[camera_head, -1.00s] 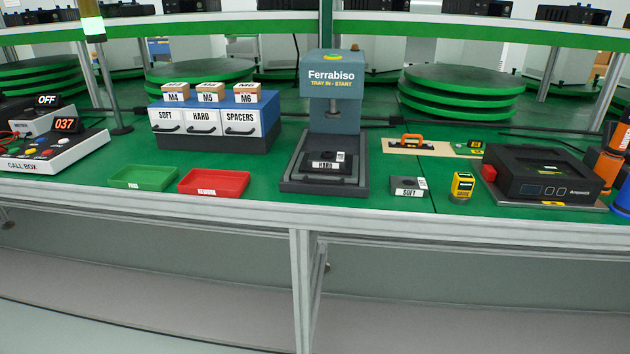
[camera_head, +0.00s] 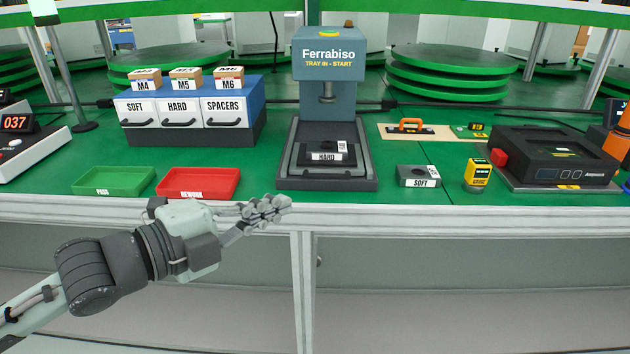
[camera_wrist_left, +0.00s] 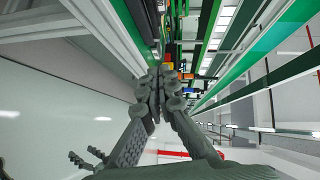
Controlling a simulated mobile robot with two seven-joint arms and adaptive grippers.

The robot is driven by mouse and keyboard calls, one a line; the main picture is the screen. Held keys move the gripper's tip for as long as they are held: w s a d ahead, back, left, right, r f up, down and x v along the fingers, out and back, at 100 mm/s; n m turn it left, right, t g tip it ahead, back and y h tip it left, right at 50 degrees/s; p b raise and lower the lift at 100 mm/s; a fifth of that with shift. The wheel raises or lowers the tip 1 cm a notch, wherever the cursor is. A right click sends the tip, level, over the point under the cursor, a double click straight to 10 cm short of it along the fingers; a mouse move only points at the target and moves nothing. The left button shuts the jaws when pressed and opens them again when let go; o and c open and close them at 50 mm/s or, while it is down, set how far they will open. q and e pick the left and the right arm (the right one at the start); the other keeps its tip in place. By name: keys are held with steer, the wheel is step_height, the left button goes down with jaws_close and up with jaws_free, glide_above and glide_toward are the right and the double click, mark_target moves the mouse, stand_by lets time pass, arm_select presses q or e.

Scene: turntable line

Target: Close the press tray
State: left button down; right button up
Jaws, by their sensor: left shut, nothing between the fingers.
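The Ferrabiso press (camera_head: 325,65) stands on the green bench in the middle of the head view. Its dark tray (camera_head: 299,180) sits at the front of the base and holds a black block labelled HARD (camera_head: 321,153), in front of the press head. My left gripper (camera_head: 270,206) is in front of the bench edge, left of and nearer than the tray, touching nothing that I can see. Its fingers are together and empty; they also show in the left wrist view (camera_wrist_left: 165,90). My right gripper is in neither view.
A red REWORK bin (camera_head: 232,176) and a green PASS bin (camera_head: 113,181) lie left of the press. A SOFT block (camera_head: 418,177) and a yellow gauge (camera_head: 477,174) stand right of it. Drawers labelled SOFT, HARD and SPACERS (camera_head: 190,132) stand behind the bins.

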mark_target(332, 178)
arm_select(q)
steer(key=x, duration=0.3)
steer(key=w+a+x, duration=0.1)
steer(key=x, duration=0.3)
steer(key=w+a+x, duration=0.1)
steer(key=x, duration=0.3)
steer(key=shift+d+f+p, duration=0.15)
steer(key=shift+p, duration=0.15)
steer(key=shift+w, duration=0.15)
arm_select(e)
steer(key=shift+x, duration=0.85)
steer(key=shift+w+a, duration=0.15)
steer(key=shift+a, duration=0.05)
